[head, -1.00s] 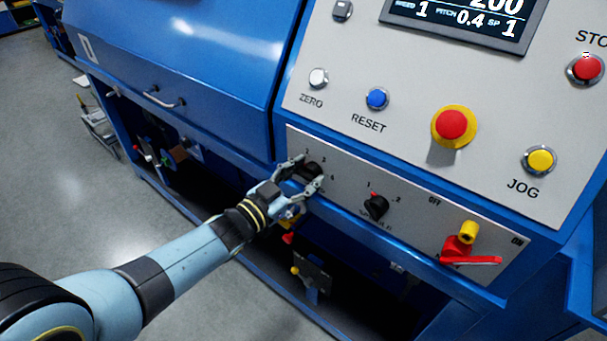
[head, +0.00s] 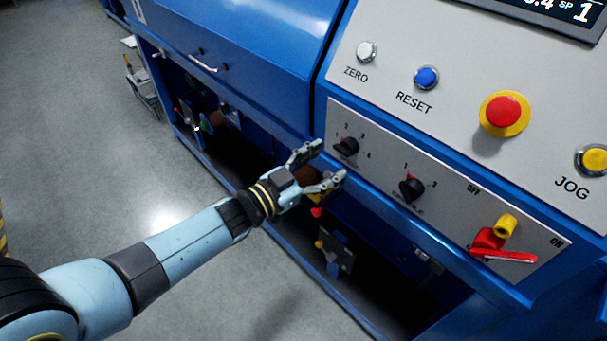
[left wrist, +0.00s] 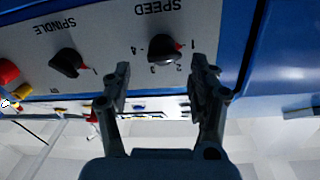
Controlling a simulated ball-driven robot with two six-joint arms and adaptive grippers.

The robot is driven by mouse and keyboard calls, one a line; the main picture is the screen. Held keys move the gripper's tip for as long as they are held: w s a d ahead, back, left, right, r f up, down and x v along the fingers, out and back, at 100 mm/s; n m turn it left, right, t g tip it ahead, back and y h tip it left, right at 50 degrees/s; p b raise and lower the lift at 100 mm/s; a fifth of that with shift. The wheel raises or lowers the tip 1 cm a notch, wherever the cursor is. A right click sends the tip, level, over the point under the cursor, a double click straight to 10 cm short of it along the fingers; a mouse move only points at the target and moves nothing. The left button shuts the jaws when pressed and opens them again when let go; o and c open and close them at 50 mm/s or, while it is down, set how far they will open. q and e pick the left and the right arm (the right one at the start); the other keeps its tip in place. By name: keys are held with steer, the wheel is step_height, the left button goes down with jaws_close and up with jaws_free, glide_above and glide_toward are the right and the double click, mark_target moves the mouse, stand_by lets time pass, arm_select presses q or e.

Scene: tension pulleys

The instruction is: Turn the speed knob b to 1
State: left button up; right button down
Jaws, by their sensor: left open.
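The black speed knob (head: 346,147) is on the lower grey panel, left of the spindle knob. It also shows in the left wrist view (left wrist: 164,47), where the picture is upside down and its label reads SPEED. Its red mark points to the right there, toward the 1. My left gripper (head: 329,162) is open and empty, in front of the panel and a little short of the speed knob. In the left wrist view the open fingers (left wrist: 162,66) frame the knob without touching it. My right gripper is out of view.
The spindle knob (head: 411,188) and a red rotary switch (head: 490,242) with a yellow part sit to the right. Above are white ZERO (head: 366,52) and blue RESET (head: 427,77) buttons and a red emergency button (head: 502,110). Open floor (head: 90,170) lies at the left.

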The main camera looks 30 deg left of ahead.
arm_select(q)
steer(key=v, duration=0.6)
steer(key=shift+s, duration=0.3)
steer(key=s+a+f+n+g+y+b, duration=0.2)
steer(key=s+f+b, duration=0.25)
steer(key=f, duration=0.65)
steer(key=s+a+f+n+g+y+b, duration=0.15)
steer(key=s+f+b, duration=0.3)
steer(key=f, duration=0.65)
steer(key=s+a+f+n+g+y+b, duration=0.15)
steer(key=s+f+b, duration=0.35)
steer(key=f, duration=0.6)
steer(key=s+a+f+g+y+b, duration=0.1)
steer(key=s+f+g, duration=0.2)
steer(key=s, duration=0.6)
steer(key=s+a+f+n+g+y+b, duration=0.1)
steer(key=s+f+g, duration=0.3)
steer(key=s+f, duration=0.4)
steer(key=s+a+f+g+y+b, duration=0.1)
steer(key=s+a+f+g, duration=0.2)
steer(key=s, duration=0.8)
step_height(320, 180, down, 3)
steer(key=shift+r+g, duration=0.25)
steer(key=shift+g, duration=0.05)
